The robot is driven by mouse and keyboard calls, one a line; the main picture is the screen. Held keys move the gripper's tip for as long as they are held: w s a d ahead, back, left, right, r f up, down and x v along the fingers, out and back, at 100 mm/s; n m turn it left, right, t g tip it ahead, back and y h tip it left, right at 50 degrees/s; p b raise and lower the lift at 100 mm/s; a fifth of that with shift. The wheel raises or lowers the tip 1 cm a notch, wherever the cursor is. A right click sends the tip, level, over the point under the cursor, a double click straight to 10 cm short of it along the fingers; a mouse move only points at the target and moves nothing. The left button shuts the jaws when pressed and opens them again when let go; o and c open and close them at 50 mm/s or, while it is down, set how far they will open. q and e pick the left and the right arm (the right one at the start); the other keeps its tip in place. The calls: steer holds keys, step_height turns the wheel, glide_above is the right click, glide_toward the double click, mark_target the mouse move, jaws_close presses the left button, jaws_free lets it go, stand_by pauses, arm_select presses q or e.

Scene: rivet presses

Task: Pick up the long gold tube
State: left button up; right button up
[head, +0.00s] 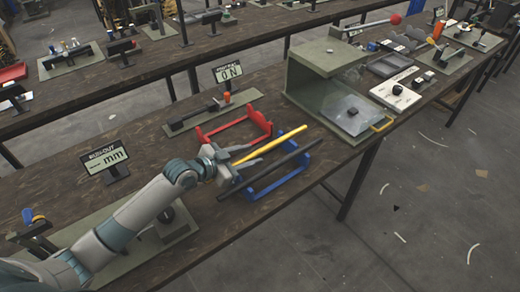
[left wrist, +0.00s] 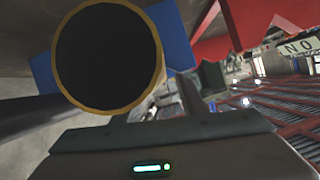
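In the left wrist view the gold tube's dark open end with a gold rim (left wrist: 159,62) is close in front of the gripper. One finger (left wrist: 193,95) shows to its right; the other is largely hidden. No contact is clear. My right gripper is not in view.
A green press (head: 322,75) stands to the right behind the stands. Small signs (head: 104,158) and a tool on a green plate (head: 212,112) stand farther back and left. The bench's front edge is close to the blue stand.

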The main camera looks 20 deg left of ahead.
arm_select(q)
steer(key=shift+w+d, duration=0.1)
steer(key=shift+w, duration=0.05)
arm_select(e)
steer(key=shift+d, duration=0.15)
arm_select(q)
jaws_close()
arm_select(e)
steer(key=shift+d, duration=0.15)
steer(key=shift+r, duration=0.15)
